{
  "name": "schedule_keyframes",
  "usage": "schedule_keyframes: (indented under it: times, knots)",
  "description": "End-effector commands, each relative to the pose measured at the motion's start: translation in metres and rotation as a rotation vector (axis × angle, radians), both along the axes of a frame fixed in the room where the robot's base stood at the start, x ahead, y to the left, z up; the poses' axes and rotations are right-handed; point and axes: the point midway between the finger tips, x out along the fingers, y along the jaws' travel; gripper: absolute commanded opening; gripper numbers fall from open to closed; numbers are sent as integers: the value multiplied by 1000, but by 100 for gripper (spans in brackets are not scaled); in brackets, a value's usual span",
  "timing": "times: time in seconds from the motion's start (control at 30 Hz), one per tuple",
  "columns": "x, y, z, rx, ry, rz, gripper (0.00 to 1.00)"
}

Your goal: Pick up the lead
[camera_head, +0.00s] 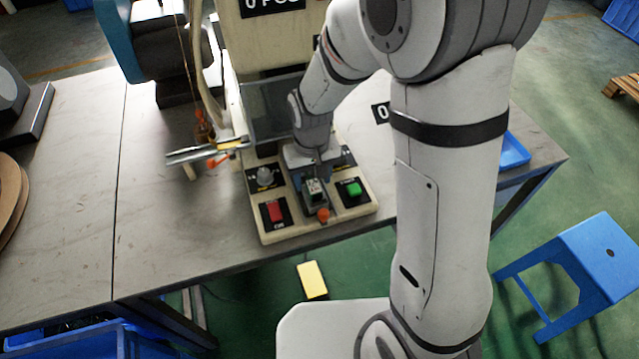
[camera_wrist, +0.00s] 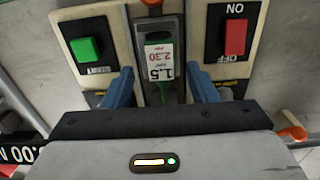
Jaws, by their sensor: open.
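The lead (camera_wrist: 160,68), as I take it, is a dark and green piece with a white label reading 1.5 and 2.30. It sits in a narrow grey slot between the machine's buttons. In the head view the labelled piece (camera_head: 314,187) shows at the front of the machine, just below my gripper (camera_head: 312,163). In the wrist view my gripper (camera_wrist: 161,88) has its two blue fingers apart, one on each side of the slot. The fingers look empty. I cannot tell whether they touch anything. The lead's lower end is partly hidden by my gripper body.
The cream machine base (camera_head: 320,226) carries a green button (camera_head: 353,188), a red switch (camera_head: 274,211), a grey knob (camera_head: 265,177) and an orange knob (camera_head: 323,214). Metal rods (camera_head: 205,152) stick out left. A blue stool (camera_head: 590,265) stands right.

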Motion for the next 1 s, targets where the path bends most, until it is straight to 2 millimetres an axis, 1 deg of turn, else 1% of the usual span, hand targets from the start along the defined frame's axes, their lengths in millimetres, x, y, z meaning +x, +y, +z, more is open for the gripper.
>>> schedule_keyframes:
  times: [0.03,0.1,0.37,0.9,0.97,1.0]
  knots:
    - [-1,0,-7,-1,4,0,53]
    - [-1,0,-12,-1,2,0,53]
    - [-1,0,-15,0,0,1,53]
    - [-1,1,-15,0,0,1,9]
    - [-1,1,-15,0,0,2,4]
    - [-1,1,-15,0,0,2,4]
